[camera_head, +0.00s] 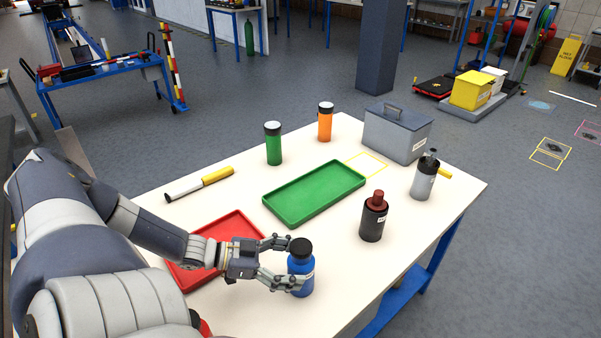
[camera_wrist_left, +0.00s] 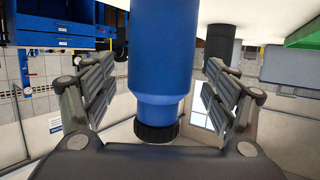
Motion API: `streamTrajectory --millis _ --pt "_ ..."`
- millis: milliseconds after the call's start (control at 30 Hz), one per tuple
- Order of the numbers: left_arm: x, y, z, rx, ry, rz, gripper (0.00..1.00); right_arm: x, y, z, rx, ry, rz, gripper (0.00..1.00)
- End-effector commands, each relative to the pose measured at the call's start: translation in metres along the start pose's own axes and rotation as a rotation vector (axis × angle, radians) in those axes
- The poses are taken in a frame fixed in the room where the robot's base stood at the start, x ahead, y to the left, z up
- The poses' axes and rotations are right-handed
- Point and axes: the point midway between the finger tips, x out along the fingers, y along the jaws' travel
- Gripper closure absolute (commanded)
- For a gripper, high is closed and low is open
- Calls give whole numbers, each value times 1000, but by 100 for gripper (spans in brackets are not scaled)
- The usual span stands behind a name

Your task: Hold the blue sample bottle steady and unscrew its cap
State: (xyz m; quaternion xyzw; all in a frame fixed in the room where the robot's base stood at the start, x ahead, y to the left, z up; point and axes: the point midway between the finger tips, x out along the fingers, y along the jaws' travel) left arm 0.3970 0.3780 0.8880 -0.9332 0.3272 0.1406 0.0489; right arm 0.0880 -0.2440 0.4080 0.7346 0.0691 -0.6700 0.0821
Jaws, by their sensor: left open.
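The blue sample bottle (camera_head: 301,270) stands upright near the front edge of the white table, with its black cap (camera_head: 300,247) on top. My left gripper (camera_head: 283,264) is at the bottle, with its open fingers on either side of it. In the left wrist view the bottle (camera_wrist_left: 162,55) appears upside down between the two spread fingers (camera_wrist_left: 160,100), with a visible gap on each side. Its black cap (camera_wrist_left: 157,131) shows at the bottom of that view, close to the palm. My right gripper is not in view.
A red tray (camera_head: 178,274) lies partly behind my left arm. A green tray (camera_head: 314,196) is in the middle. Green (camera_head: 274,148) and orange (camera_head: 325,124) bottles, a dark bottle (camera_head: 373,221), a grey canister (camera_head: 423,182), a grey box (camera_head: 396,135) and a yellow-white tube (camera_head: 200,184) stand or lie around.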

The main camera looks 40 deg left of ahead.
Motion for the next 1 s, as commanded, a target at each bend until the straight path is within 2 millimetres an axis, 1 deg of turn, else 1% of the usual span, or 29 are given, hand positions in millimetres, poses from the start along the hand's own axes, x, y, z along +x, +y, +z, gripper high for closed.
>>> streamTrajectory --millis 33,133,300,433,467,500,567,600,667,1000 --pt "9 0 3 2 5 0 21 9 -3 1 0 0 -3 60" --pt "18 0 2 1 4 1 21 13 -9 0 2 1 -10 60" --pt "22 0 0 0 0 0 21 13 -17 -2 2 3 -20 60" --pt "22 0 0 0 0 0 21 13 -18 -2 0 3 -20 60" --pt "22 0 0 0 0 0 28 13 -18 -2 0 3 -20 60" --pt "22 0 0 0 0 0 37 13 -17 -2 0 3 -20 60" --pt "22 0 0 0 0 1 51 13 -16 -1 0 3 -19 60" --pt "22 0 0 0 0 1 60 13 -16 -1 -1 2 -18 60" --pt "21 0 0 0 0 1 73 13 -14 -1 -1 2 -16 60" --pt "21 0 -1 1 1 1 74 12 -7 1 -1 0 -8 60"
